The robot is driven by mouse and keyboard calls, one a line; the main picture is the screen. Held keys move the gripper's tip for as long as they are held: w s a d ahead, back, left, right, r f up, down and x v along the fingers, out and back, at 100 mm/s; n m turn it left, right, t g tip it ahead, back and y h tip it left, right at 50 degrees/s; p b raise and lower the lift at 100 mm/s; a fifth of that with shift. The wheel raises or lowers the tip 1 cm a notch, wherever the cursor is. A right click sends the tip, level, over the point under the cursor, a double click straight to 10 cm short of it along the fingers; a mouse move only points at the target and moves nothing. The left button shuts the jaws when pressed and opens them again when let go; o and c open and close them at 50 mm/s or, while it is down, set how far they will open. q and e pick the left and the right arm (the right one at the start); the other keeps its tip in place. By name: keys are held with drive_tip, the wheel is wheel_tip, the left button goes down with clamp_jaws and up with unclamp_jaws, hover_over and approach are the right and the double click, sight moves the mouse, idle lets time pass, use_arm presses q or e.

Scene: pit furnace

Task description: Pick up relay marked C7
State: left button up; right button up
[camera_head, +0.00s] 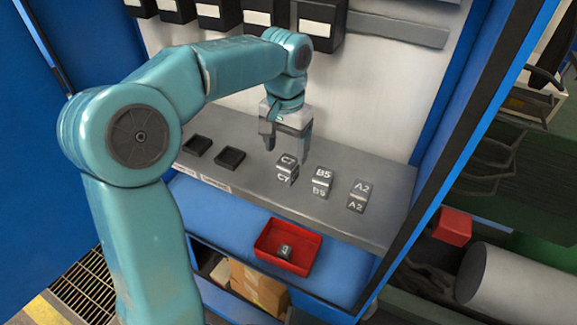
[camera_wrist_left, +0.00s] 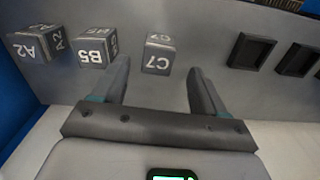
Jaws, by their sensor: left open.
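The relay marked C7 (camera_head: 287,169) is a small grey block with white lettering, upright on the grey shelf. It is the leftmost of three relays in the head view. In the left wrist view the C7 relay (camera_wrist_left: 158,54) lies ahead of the fingertips, between their lines. My left gripper (camera_head: 285,150) is open and empty, just above and behind the C7 relay in the head view. Its two fingers also show in the left wrist view (camera_wrist_left: 158,75). Whether the fingers touch the relay cannot be told, but a gap shows. My right gripper is not in view.
Relay B5 (camera_head: 321,182) and relay A2 (camera_head: 357,196) stand to the right of C7 on the shelf (camera_head: 237,180). Two empty black sockets (camera_head: 230,158) lie to the left. A red tray (camera_head: 268,240) below holds a small block. Black units hang on the back panel.

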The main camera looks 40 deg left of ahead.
sight(288, 160)
use_arm(q)
wheel_tip(288, 160, down, 4)
drive_tip(key=shift+w+d+f, duration=0.15)
drive_tip(key=shift+f, duration=0.35)
drive_tip(key=shift+s, duration=0.25)
drive_tip(key=shift+w+f, duration=0.1)
drive_tip(key=shift+w, duration=0.1)
drive_tip(key=c, duration=1.1)
drive_tip(key=shift+s, duration=0.1)
